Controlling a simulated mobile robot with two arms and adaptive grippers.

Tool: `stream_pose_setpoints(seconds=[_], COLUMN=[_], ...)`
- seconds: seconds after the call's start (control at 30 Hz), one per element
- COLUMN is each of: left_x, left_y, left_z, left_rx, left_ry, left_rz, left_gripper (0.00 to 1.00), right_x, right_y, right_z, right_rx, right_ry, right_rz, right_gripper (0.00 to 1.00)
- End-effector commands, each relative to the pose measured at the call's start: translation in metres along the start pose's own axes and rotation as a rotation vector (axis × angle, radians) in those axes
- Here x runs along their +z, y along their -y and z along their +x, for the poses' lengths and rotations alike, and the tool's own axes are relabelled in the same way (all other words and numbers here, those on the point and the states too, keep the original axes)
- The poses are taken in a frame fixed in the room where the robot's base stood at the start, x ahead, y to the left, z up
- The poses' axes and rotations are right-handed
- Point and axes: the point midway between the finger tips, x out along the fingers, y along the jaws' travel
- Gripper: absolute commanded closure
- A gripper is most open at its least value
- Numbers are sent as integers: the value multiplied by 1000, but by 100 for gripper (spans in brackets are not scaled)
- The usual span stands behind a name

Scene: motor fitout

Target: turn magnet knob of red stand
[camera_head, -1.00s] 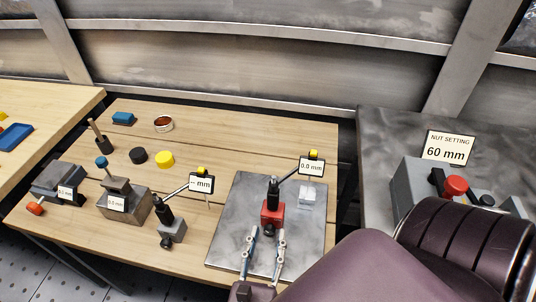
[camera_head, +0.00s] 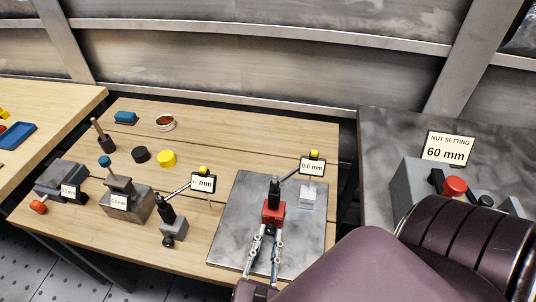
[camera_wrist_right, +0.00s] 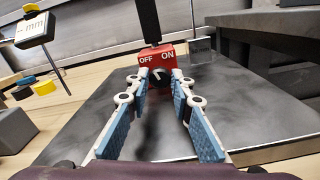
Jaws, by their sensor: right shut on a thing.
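The red stand (camera_head: 273,214) stands on the grey metal plate (camera_head: 230,225), its black post and arm carrying a dial tagged 0.0 mm (camera_head: 312,167). In the right wrist view its red base (camera_wrist_right: 157,57) reads OFF and ON, with a black magnet knob (camera_wrist_right: 159,75) with a white mark on its front face. My right gripper (camera_head: 268,229) reaches in from the front. It is shut on the knob, its fingertips (camera_wrist_right: 158,78) on either side of it. The fingers partly hide the knob. My left gripper is not in view.
A grey stand (camera_head: 173,230) with its own dial is left of the plate. Grey blocks (camera_head: 126,206), a yellow cylinder (camera_head: 167,158) and a black cylinder (camera_head: 141,155) lie farther left.

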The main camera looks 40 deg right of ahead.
Motion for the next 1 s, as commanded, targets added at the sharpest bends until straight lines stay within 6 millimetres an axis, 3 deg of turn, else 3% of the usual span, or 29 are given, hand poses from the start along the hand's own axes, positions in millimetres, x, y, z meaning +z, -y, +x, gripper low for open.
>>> stream_pose_setpoints(seconds=[0.17,0.47,0.5,0.63,1.0], left_x=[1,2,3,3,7], left_y=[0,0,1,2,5], left_z=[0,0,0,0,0], left_rx=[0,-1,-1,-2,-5], left_ry=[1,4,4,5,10], left_rz=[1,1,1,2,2], left_gripper=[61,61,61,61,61], right_x=[0,0,0,0,4], right_y=[0,0,0,0,-1], right_z=[0,0,0,0,0], right_rx=[0,-1,-1,0,0], right_ry=[1,1,0,0,0], right_rz=[98,107,107,106,107], right_gripper=[100,100,77,63,61])
